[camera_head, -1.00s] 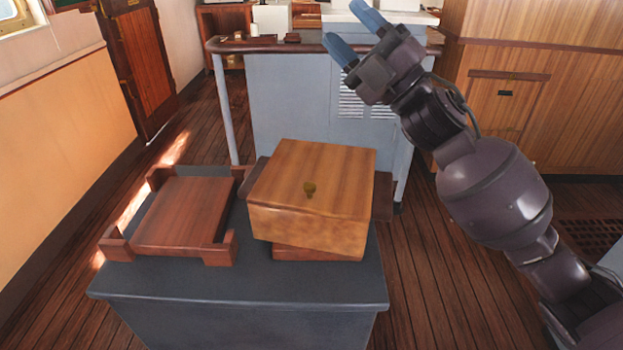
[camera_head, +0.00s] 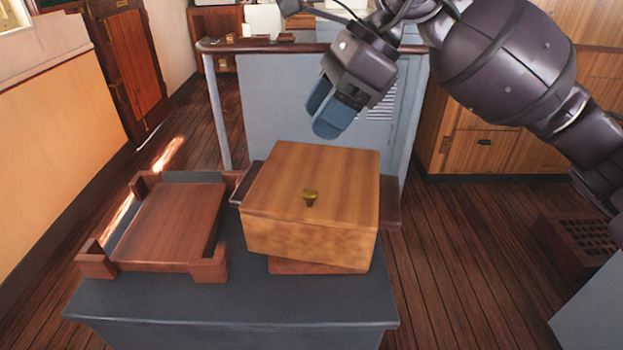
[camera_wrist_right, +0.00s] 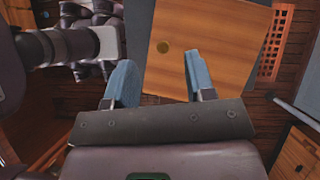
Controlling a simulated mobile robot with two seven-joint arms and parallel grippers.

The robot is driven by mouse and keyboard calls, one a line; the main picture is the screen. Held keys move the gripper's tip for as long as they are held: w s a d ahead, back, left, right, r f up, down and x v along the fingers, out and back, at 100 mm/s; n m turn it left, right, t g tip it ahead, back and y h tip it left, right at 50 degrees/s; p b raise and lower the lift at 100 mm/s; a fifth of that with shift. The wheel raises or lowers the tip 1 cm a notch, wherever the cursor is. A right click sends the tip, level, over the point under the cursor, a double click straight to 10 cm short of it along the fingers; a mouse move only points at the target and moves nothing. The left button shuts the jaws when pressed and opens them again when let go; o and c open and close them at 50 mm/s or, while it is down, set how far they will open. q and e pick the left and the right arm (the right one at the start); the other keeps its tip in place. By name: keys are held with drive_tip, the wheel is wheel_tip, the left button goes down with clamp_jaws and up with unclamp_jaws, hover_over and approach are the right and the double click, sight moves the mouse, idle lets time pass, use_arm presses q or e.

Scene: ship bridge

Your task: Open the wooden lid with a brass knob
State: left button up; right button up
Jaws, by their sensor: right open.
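The wooden box has a light-brown lid (camera_head: 318,170) with a small brass knob (camera_head: 310,196) on top, near the front edge. The lid looks closed. My right gripper (camera_head: 332,118) is above and behind the box, its blue fingers pointing down, apart from the lid. In the right wrist view the gripper (camera_wrist_right: 158,82) is open and empty, with the lid (camera_wrist_right: 212,45) beyond its fingers and the knob (camera_wrist_right: 163,47) between and ahead of them. My left gripper does not show in the head view.
A dark red wooden tray (camera_head: 165,230) with raised corners stands left of the box on the grey table (camera_head: 230,308). A grey console (camera_head: 285,95) stands behind the table. Wooden cabinets (camera_head: 480,135) stand at the right. The table's front strip is clear.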

sight(310, 192)
drive_tip(key=shift+n+h, duration=0.3)
drive_tip(key=shift+h, duration=0.6)
drive_tip(key=f, duration=0.3)
drive_tip(key=a+f, duration=0.1)
drive_tip(key=f, duration=0.3)
drive_tip(key=f+b, duration=0.1)
drive_tip(key=f, duration=0.3)
drive_tip(key=shift+s+a+f, duration=0.15)
drive_tip(key=shift+s+a, duration=0.1)
drive_tip(key=shift+s, duration=0.1)
clamp_jaws()
